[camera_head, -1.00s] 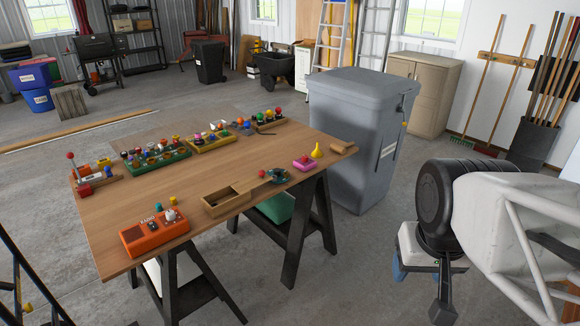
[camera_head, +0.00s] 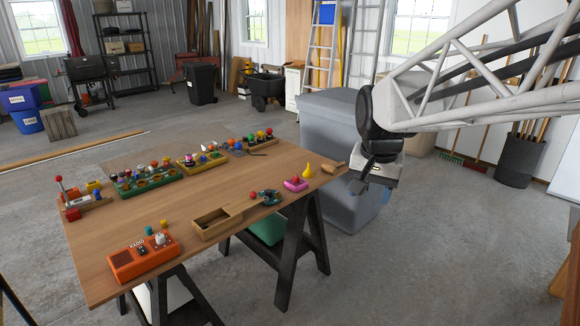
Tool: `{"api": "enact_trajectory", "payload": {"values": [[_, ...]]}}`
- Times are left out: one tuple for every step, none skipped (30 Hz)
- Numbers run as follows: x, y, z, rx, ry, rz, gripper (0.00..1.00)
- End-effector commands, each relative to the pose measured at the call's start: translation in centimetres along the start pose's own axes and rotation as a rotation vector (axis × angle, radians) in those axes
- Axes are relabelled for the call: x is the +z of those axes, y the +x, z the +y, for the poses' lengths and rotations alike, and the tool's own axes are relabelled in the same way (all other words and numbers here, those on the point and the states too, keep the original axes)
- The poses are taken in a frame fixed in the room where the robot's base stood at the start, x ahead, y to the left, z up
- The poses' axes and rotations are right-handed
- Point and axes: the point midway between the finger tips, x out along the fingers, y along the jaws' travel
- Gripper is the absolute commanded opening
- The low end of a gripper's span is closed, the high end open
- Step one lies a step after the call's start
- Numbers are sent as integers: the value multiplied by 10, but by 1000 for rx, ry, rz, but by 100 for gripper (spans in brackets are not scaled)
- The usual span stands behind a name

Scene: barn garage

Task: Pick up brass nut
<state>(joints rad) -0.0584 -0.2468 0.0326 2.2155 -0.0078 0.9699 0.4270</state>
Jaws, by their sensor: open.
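I cannot single out the brass nut for certain among the small things on the wooden table (camera_head: 150,225). A small yellow piece (camera_head: 163,223) and a teal piece (camera_head: 149,230) sit behind the orange radio-like box (camera_head: 142,262) at the front left, too small to identify. My gripper (camera_head: 371,190) is open and empty, its dark fingers hanging just off the table's right end, in front of the grey bin.
A wooden box (camera_head: 213,223) lies at the table's front edge. A pink block (camera_head: 295,184) and yellow pear-shaped thing (camera_head: 308,171) are near the right end. A green tray (camera_head: 150,183) stands at the back. The table's middle is clear. The grey bin (camera_head: 325,135) stands behind the right end.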

Motion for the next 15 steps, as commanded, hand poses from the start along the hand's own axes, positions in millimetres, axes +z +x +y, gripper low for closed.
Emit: {"api": "enact_trajectory", "payload": {"values": [[-11,2,-8,1,15,-4,57],[-17,3,-11,2,26,-7,57],[-25,4,-17,3,40,-9,57],[-31,5,-21,3,50,-11,57],[-37,7,-25,4,60,-14,57],[-44,8,-30,5,75,-16,57],[-50,9,-34,5,85,-18,57],[-56,11,-38,6,97,-20,57],[-64,13,-44,7,110,-22,57],[-70,14,-48,7,122,-24,57],[-75,16,-52,8,132,-26,57],[-83,18,-58,9,147,-28,57],[-89,20,-62,10,157,-29,57],[-94,22,-66,11,167,-32,57],[-102,25,-72,12,182,-33,57]]}}
